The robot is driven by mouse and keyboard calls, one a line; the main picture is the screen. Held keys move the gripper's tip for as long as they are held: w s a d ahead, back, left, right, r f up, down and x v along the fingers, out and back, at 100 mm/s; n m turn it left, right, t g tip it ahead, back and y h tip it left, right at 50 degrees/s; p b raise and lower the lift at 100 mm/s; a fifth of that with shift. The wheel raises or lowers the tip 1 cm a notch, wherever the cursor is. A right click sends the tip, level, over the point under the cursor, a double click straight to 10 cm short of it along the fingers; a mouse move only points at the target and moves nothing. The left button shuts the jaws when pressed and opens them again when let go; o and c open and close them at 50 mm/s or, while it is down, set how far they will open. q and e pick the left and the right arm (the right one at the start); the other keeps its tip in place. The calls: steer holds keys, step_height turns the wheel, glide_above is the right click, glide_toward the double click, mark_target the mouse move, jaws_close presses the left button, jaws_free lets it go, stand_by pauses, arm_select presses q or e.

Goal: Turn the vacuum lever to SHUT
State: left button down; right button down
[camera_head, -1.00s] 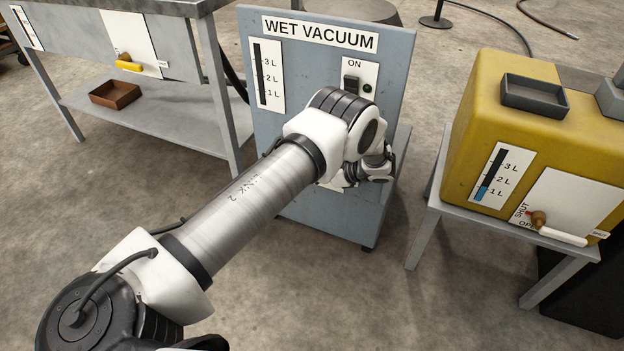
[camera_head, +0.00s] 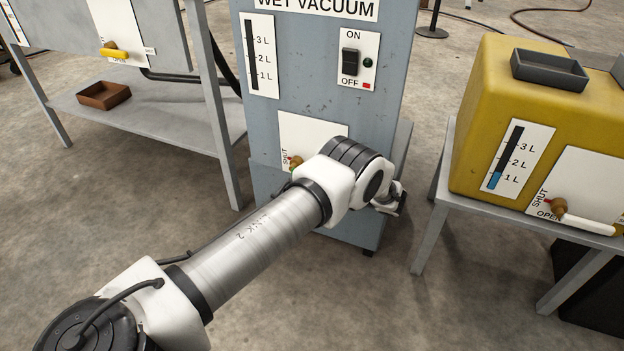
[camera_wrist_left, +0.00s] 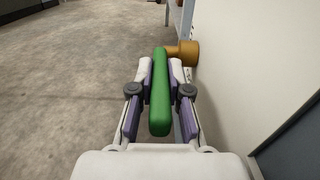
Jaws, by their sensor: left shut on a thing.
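The wet vacuum (camera_head: 315,90) is a blue-grey cabinet with a white lever plate (camera_head: 310,130) low on its front. SHUT is readable at the plate's left edge, beside a brass valve body (camera_head: 296,162). My left arm hides the lever in the head view. In the left wrist view, the green lever (camera_wrist_left: 160,105) lies between the fingers of my left gripper (camera_wrist_left: 160,75), which is shut on it. Its far end meets the brass valve body (camera_wrist_left: 188,52) by the white plate. I cannot read which mark the lever points to. My right gripper is not in view.
A yellow tank (camera_head: 480,110) with a white lever (camera_head: 588,224) stands on a grey stand at right. The floor in front is clear.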

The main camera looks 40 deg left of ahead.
arm_select(q)
steer(key=c, duration=1.1)
jaws_free()
steer(key=shift+f, duration=0.1)
steer(key=v, duration=1.2)
steer(key=shift+w, duration=0.1)
